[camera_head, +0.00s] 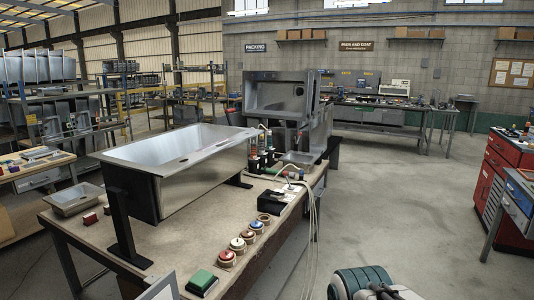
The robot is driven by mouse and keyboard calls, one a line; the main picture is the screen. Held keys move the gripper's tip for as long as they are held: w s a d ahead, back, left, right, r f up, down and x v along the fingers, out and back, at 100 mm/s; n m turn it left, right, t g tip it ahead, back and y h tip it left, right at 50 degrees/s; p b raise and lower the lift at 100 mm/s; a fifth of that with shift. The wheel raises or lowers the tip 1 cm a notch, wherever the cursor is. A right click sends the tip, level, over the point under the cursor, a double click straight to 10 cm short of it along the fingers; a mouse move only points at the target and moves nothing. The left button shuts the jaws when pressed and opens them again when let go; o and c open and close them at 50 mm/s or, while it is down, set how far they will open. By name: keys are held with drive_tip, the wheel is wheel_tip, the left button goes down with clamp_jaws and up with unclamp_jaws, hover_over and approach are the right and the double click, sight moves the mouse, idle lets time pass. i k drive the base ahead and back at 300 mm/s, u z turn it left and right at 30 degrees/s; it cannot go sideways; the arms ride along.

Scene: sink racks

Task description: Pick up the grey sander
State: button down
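On the long workbench (185,240), near its right edge, a small dark tool-like object (272,199) lies beside a paler piece. Pale cables or hoses (312,215) rise near it and hang over the bench edge. This may be the grey sander, but it is too small to tell for sure. My gripper does not show. A rounded teal and dark form (362,284) at the bottom edge is cut off, and I cannot tell what it is.
A large steel sink (170,150) sits on black supports on the bench. Several round coloured pads and a green block (201,281) line the bench's right edge. A second sink (278,95) stands behind. A red cabinet (497,180) is at right. The floor between is clear.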

sight(261, 155)
drive_tip(key=z, duration=0.55)
drive_tip(key=k, duration=0.65)
drive_tip(key=z, duration=0.7)
drive_tip(key=i, duration=4.05)
drive_tip(key=u, duration=0.55)
drive_tip(key=i, duration=1.5)
drive_tip(key=u, duration=1.6)
drive_tip(key=i, duration=0.8)
drive_tip(key=u, duration=0.8)
